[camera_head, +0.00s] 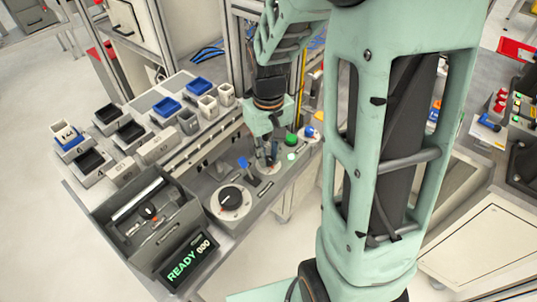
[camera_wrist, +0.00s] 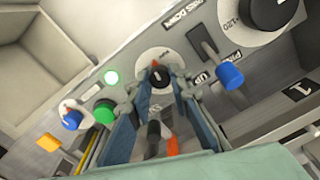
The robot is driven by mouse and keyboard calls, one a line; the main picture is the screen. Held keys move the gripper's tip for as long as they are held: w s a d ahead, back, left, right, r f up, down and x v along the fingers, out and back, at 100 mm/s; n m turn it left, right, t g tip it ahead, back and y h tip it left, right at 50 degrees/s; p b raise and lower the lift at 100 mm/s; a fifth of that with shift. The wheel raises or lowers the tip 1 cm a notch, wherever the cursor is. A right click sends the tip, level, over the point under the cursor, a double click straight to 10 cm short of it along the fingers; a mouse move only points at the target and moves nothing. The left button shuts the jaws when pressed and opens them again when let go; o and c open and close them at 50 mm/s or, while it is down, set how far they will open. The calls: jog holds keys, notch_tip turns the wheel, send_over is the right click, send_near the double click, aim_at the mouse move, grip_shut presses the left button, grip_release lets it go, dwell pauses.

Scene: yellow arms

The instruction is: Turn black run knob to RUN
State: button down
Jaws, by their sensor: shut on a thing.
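The black run knob (camera_wrist: 159,76) sits on a pale round plate (camera_wrist: 154,57) on the grey panel in the wrist view. A light mark shows on the knob. My gripper (camera_wrist: 161,80) is shut on it, with one finger on each side. In the head view my gripper (camera_head: 267,160) reaches down to the panel, and the knob is mostly hidden behind the fingers. The plate's lettering is too small or covered, so I cannot tell which position the knob points to.
A lit green button (camera_wrist: 111,77), a green button (camera_wrist: 104,110) and a blue knob (camera_wrist: 71,117) are to the left. A blue-tipped lever (camera_wrist: 230,77) stands close on the right. A large dial (camera_head: 230,198), a READY display (camera_head: 188,262) and several bins (camera_head: 90,160) are farther left.

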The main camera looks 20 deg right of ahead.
aim_at(268, 158)
jog(key=m, duration=0.6)
jog(key=shift+m, duration=0.3)
dwell(0.4)
jog(key=c, duration=1.8)
grip_release()
jog(key=shift+o, duration=0.2)
jog(key=shift+r, duration=0.15)
notch_tip(268, 158, up, 12)
